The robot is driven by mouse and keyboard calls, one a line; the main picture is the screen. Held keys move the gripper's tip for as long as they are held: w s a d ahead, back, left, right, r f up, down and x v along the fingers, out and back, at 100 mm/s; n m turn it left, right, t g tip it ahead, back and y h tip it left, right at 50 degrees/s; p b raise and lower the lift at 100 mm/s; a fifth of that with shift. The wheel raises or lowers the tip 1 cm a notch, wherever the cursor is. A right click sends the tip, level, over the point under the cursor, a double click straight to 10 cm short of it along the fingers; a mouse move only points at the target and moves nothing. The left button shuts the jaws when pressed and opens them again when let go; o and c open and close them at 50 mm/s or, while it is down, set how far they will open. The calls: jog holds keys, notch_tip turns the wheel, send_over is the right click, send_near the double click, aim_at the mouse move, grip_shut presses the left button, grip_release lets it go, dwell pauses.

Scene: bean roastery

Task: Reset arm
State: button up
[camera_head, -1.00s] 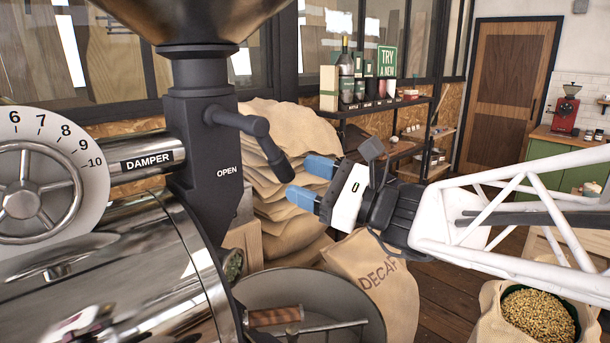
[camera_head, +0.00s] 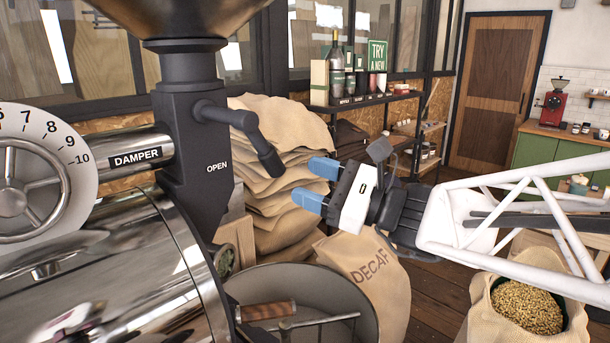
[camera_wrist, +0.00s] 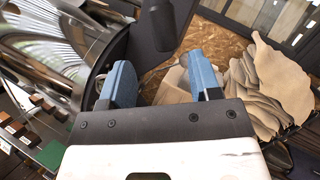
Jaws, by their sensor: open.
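My gripper (camera_head: 316,184) has two blue fingertips that stand apart with nothing between them. In the head view it points left, just right of the roaster's black lever handle (camera_head: 243,127), with a gap between them. The wrist view also shows my gripper (camera_wrist: 160,85), open and empty. The black roaster post (camera_wrist: 160,20) appears beyond the fingers there. Stacked burlap sacks (camera_head: 268,175) lie behind the gripper in the head view.
The steel roaster drum (camera_head: 105,270) and damper dial (camera_head: 40,165) fill the left. A round cooling tray (camera_head: 350,290) sits below the gripper. A DECAF sack (camera_head: 375,280) and an open bean sack (camera_head: 490,325) stand on the floor. A bottle shelf (camera_head: 360,103) is behind.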

jog(key=s+d+f+n+g+h, duration=0.3)
jog(key=s+f+n+g+h, duration=0.2)
jog(key=s+f+n+h, duration=0.65)
jog(key=s+d+f+n+h, duration=0.2)
jog(key=d+f+h, duration=0.2)
jog(key=d, duration=0.3)
jog(key=s+d+f+n+h, duration=0.1)
jog(key=d+f+n+h, duration=0.1)
jog(key=d, duration=0.4)
notch_tip(320, 180, down, 2)
jog(key=shift+s+d+f+n+h, duration=0.15)
jog(key=shift+s+d+n+h, duration=0.2)
jog(key=shift+h, duration=0.5)
